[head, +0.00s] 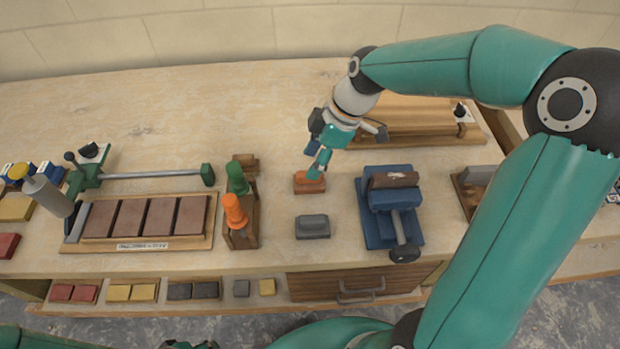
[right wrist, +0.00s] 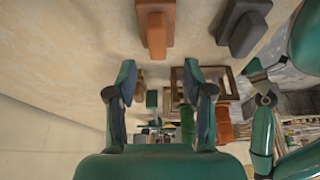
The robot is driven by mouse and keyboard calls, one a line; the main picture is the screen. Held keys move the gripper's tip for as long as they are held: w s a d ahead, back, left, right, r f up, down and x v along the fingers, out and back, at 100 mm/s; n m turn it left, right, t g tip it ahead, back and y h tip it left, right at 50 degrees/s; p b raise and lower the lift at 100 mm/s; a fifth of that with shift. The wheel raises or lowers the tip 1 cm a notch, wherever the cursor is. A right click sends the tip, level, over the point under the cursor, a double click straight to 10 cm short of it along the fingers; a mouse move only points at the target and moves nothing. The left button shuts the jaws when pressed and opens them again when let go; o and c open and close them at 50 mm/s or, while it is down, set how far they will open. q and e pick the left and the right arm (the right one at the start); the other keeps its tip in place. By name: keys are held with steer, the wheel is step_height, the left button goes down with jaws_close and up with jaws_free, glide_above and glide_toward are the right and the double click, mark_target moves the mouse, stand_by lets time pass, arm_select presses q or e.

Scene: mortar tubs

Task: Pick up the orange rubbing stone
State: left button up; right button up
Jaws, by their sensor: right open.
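The orange rubbing stone (head: 309,186) lies on the bench right of the stand with the green and orange handled tools. My right gripper (head: 318,166) is just above and behind it in the head view and partly overlaps it. In the right wrist view the orange stone (right wrist: 155,28) is at the top, beyond the two spread fingers of the right gripper (right wrist: 161,92). The right gripper is open, with nothing between its fingers. A dark piece at the bottom edge of the head view may be my left gripper; its jaws cannot be made out.
A grey stone (head: 313,228) lies in front of the orange one. A blue vise (head: 372,221) stands to the right, the wooden tool stand (head: 244,237) to the left. A wooden board (head: 410,128) lies behind. The bench between back wall and stand is mostly clear.

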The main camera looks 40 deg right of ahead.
mark_target(309, 180)
steer(key=x, duration=0.2)
steer(key=d+x, duration=0.1)
steer(key=x, duration=0.1)
steer(key=shift+s+a+f+p, duration=0.1)
steer(key=shift+f+p, duration=0.3)
steer(key=shift+f, duration=0.05)
steer(key=shift+a+f, duration=0.15)
steer(key=shift+f, duration=0.25)
jaws_close()
